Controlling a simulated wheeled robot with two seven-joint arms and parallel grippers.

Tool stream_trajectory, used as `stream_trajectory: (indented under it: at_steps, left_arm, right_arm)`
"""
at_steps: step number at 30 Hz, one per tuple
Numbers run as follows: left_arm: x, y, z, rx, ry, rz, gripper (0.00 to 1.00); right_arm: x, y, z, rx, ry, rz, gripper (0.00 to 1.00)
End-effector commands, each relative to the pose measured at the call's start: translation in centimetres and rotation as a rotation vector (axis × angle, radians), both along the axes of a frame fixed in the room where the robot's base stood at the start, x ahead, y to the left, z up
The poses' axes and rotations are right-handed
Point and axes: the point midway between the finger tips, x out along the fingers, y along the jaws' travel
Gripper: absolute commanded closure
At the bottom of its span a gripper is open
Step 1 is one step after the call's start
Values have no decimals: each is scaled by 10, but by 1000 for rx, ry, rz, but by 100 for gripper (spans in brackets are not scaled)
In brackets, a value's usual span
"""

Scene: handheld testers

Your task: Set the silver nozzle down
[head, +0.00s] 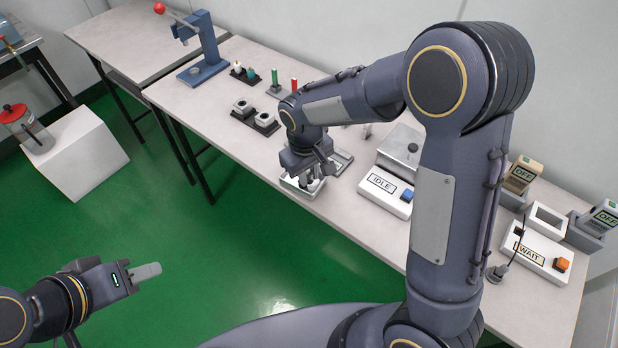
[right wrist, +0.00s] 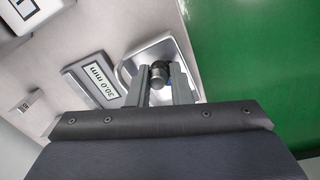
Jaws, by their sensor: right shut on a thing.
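My right gripper (head: 309,181) reaches down at the front edge of the table, over a shallow silver tray (head: 289,183). In the right wrist view, its two fingers (right wrist: 160,82) are shut on a small, dark-grey metallic round piece, the silver nozzle (right wrist: 158,71). The tray (right wrist: 186,47) lies behind and below the nozzle; I cannot tell whether they touch. In the head view the nozzle is mostly hidden by the gripper. My left gripper (head: 146,272) is over the green floor, away from the table, with nothing seen in it; its finger gap is not visible.
A display block reading 30.0 mm (right wrist: 93,80) sits right beside the tray. The IDLE box (head: 386,191) is to the right on the table, and dark holders with round pieces (head: 254,116) are to the left. The green floor (right wrist: 260,60) begins just past the tray.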

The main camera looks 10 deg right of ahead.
Motion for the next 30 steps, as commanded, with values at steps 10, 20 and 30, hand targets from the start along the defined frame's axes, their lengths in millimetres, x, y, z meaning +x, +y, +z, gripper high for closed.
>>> stream_trajectory:
  at_steps: [10, 20, 30]
  left_arm:
    - [0, 0, -4, 0, 0, 0, 64]
    - [0, 0, -11, 0, 0, 0, 64]
    - [0, 0, -11, 0, 0, 0, 64]
  right_arm:
    - [-5, -1, -22, -4, 19, -3, 100]
    - [-4, -1, -29, -3, 14, -2, 100]
    - [-4, 0, -30, -3, 13, -2, 74]
